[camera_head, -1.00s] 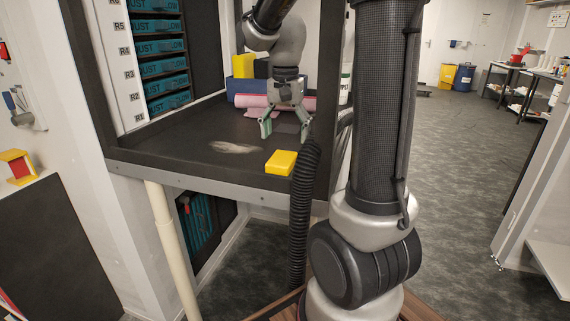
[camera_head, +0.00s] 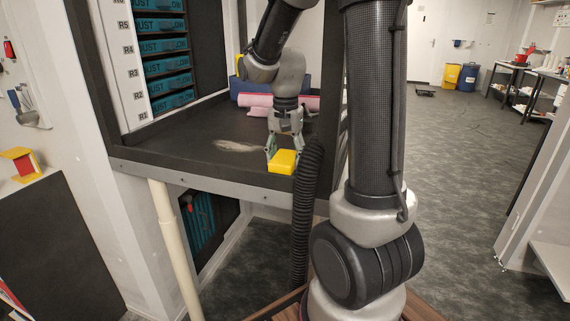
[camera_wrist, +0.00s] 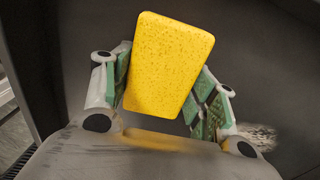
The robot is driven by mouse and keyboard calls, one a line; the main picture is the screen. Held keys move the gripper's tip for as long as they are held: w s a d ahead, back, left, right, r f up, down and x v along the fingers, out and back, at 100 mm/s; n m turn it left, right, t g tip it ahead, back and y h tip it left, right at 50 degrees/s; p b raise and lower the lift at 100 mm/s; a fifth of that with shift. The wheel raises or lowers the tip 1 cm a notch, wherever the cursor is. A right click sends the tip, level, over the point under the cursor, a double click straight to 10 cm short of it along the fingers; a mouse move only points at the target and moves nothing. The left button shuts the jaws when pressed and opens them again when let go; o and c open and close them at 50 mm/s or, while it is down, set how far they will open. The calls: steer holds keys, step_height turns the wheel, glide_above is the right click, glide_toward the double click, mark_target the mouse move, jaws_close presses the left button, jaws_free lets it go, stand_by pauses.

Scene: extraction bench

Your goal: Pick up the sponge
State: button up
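The sponge is a yellow block (camera_head: 282,164) lying near the front edge of the dark bench top. It also shows in the wrist view (camera_wrist: 168,62), slightly tilted in the picture, between the two green-padded fingers. My gripper (camera_head: 284,152) points down directly over the sponge, with a finger at each side. In the wrist view my gripper (camera_wrist: 166,72) is open, its fingers spread about as wide as the sponge. The left finger lies very near the sponge's edge; I cannot tell whether either finger touches it.
Pink rolls (camera_head: 258,101) and a blue box (camera_head: 243,88) stand at the back of the bench. A pale smudge (camera_head: 236,146) marks the bench top (camera_head: 180,144) left of the sponge. A black corrugated hose (camera_head: 305,200) hangs close at the right. Labelled teal drawers (camera_head: 168,67) are at the left.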

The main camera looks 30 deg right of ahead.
mark_target(285, 155)
steer(key=shift+r, duration=0.1)
steer(key=shift+c, duration=0.5)
steer(key=shift+r, duration=0.4)
step_height(285, 155, up, 9)
steer(key=shift+r, duration=0.1)
